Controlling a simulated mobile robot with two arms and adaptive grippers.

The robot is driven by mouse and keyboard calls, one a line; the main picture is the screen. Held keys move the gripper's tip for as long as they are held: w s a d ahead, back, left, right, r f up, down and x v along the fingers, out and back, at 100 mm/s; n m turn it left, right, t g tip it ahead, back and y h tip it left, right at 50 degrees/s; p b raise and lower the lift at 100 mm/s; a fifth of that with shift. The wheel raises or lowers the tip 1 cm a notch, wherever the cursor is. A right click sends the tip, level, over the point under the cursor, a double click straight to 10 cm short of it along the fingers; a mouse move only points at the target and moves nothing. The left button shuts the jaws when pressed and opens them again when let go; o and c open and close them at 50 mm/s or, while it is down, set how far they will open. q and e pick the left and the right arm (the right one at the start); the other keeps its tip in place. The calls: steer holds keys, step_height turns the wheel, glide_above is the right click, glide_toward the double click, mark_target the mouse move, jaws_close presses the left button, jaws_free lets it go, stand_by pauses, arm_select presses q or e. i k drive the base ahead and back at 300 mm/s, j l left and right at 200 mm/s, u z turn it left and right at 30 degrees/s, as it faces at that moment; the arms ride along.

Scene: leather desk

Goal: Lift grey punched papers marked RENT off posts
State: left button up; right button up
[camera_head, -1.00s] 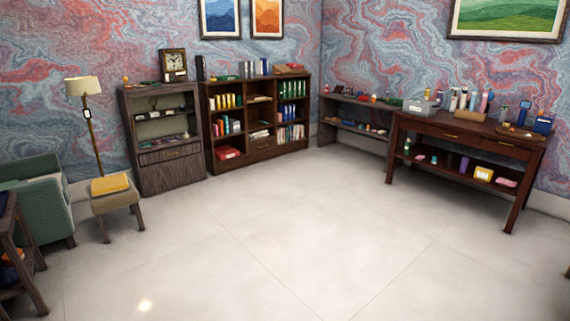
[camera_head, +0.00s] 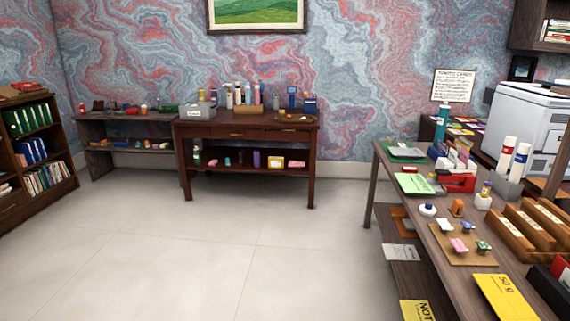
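I cannot make out grey punched papers marked RENT or any posts holding them. A pale grey sheet (camera_head: 402,253) with small unreadable marks sticks out at the lower level of the long table (camera_head: 437,232) on the right; I cannot tell whether it is punched. Neither of my grippers is in view.
The long table carries a green sheet (camera_head: 414,184), a yellow sheet (camera_head: 504,297), wooden holders (camera_head: 528,228) and small stamps. A dark red-brown desk (camera_head: 248,133) stands at the back wall. A bookshelf (camera_head: 38,148) is at left. Floor between is clear.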

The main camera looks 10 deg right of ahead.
mark_target(404, 151)
steer(key=i+l+z, duration=0.1)
steer(key=i+z, duration=0.15)
steer(key=i, duration=0.75)
steer(key=i+j+z, duration=0.1)
steer(key=i+z, duration=0.2)
steer(key=i, duration=0.7)
